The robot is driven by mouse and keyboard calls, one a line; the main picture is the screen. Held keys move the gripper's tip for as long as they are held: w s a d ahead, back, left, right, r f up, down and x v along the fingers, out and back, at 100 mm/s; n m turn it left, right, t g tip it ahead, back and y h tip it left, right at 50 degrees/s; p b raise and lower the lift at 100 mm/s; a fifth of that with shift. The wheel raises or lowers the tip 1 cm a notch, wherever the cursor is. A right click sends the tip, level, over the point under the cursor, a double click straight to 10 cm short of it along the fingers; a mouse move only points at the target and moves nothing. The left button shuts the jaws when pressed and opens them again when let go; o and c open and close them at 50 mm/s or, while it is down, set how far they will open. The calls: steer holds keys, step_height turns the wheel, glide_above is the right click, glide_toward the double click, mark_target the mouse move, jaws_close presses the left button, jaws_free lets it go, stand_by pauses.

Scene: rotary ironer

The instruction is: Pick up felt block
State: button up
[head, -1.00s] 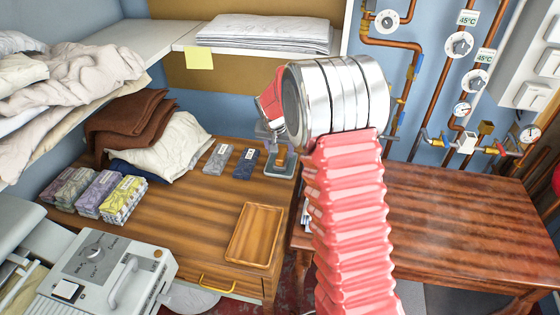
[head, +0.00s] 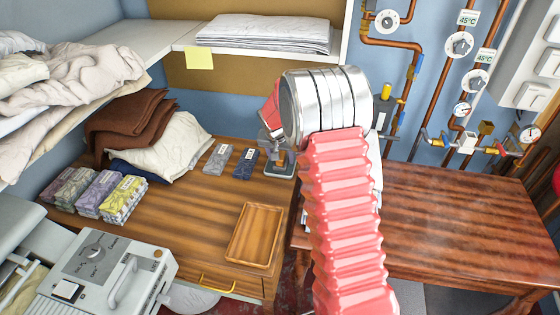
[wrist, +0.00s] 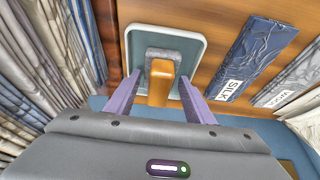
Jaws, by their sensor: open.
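The felt block shows in the wrist view as a grey felt pad (wrist: 178,55) with an orange-brown handle (wrist: 161,82). In the head view, my gripper (head: 272,138) is over the small tray (head: 281,169) and largely covers the block.
Dark blue silk-labelled cloth (wrist: 256,57) and grey cloth (wrist: 292,80) lie right of the tray in the wrist view. Hanging or stacked fabric (wrist: 45,60) is close on the left. In the head view, a wooden tray (head: 254,235) lies on the table, and folded cloth stacks (head: 123,199) stand left.

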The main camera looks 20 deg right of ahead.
mark_target(281, 153)
steer(key=shift+c, duration=0.5)
steer(key=c, duration=0.7)
step_height(281, 153, up, 10)
stand_by(0.6)
